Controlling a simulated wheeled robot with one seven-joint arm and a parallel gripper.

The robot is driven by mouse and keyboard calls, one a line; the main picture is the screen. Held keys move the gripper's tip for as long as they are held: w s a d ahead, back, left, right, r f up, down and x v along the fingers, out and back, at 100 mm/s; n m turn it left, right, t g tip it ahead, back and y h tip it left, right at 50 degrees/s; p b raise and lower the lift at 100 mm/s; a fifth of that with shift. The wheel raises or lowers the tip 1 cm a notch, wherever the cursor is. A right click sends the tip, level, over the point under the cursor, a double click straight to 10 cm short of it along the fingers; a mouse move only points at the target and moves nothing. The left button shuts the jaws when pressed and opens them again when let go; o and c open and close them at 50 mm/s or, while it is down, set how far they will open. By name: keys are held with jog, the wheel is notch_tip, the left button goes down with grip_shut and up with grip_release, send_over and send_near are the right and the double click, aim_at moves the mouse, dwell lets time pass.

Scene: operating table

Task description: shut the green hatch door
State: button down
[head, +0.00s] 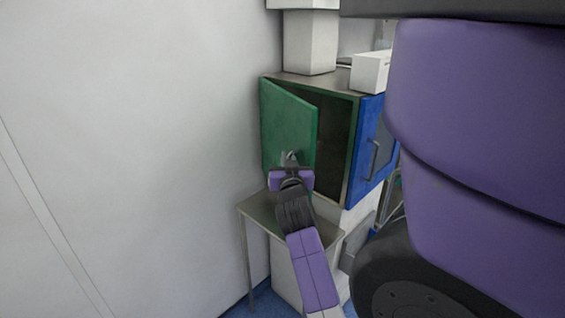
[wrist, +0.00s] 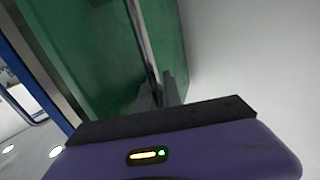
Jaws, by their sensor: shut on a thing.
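The green hatch door (head: 288,118) stands part-way open on a cabinet in the head view, with a dark gap between its right edge and the cabinet. The fingertips are dark and hard to make out against the door.
A blue door (head: 366,150) with a handle is right of the opening and looks shut. A metal side table (head: 258,212) stands below the cabinet. White boxes (head: 370,72) sit on top. The white wall (head: 130,130) is close on the left.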

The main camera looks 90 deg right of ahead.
aim_at(302, 164)
jog(key=s, duration=0.1)
jog(key=s+g, duration=0.1)
jog(key=s, duration=0.1)
jog(key=shift+s+d+f+m+g, duration=0.15)
jog(key=shift+s+d+m+g, duration=0.15)
jog(key=shift+s+m, duration=0.1)
jog(key=shift+s, duration=0.1)
jog(key=c, duration=1.8)
grip_release()
jog(key=shift+o, duration=0.2)
jog(key=w+a, duration=0.1)
jog(key=w+a+t, duration=0.1)
jog(key=shift+w+a+r+n+b, duration=0.2)
jog(key=shift+w+a+n+b, duration=0.05)
jog(key=shift+a+n+b, duration=0.1)
jog(key=s+a+b, duration=0.1)
jog(key=a+b, duration=0.1)
jog(key=a, duration=0.4)
jog(key=shift+a+t, duration=0.3)
jog(key=shift+a, duration=0.1)
